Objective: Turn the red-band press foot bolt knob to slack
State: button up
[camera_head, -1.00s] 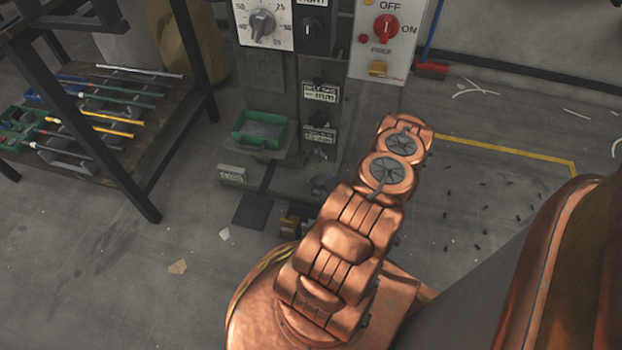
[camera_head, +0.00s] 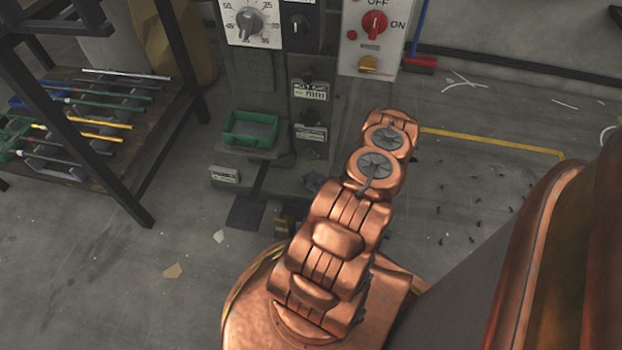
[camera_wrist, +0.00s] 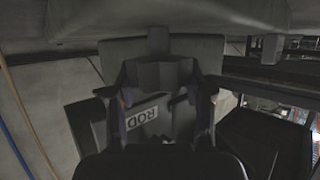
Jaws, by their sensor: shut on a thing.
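In the wrist view, my gripper (camera_wrist: 168,92) has its two dark fingers on either side of a dark grey, angular knob (camera_wrist: 160,72) and is shut on it. The knob sits below a grey overhanging part of the machine. A pale label (camera_wrist: 142,117) reading "ROD" shows behind and below it, partly hidden. No red band is visible, and I cannot read the knob's turn position. In the head view, the grey press (camera_head: 255,90) stands beyond my copper arm. My gripper and the held knob cannot be made out clearly there.
A green bin (camera_head: 250,129) sits on the press. A control box (camera_head: 375,35) with a red switch is above right. A dark-framed rack (camera_head: 150,150) with rods stands left. A black plate (camera_head: 245,212) lies on the floor. Floor at the left front is mostly clear.

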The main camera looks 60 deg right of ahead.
jog(key=shift+c, duration=0.6)
jog(key=shift+d+n, duration=0.1)
jog(key=shift+n, duration=0.3)
jog(key=n+y+b, duration=0.1)
jog(key=t+y+b, duration=0.1)
jog(key=shift+s+f+n+y, duration=0.1)
jog(key=shift+f+n+y, duration=0.1)
jog(key=shift+n+y, duration=0.2)
jog(key=n+y+b, duration=0.1)
jog(key=y+b, duration=0.1)
jog(key=n+y+b, duration=0.2)
jog(key=shift+f+n+b, duration=0.2)
jog(key=shift+n+b, duration=0.1)
jog(key=n+y+b, duration=0.2)
jog(key=y, duration=0.1)
jog(key=shift+r+n, duration=0.2)
jog(key=shift+n, duration=0.2)
jog(key=shift+r+n+g+y+b, duration=0.1)
jog(key=shift+n+g+y+b, duration=0.4)
jog(key=shift+n+y, duration=0.4)
jog(key=shift+a+r+y, duration=0.1)
jog(key=shift+a+y, duration=0.1)
jog(key=shift+y, duration=0.3)
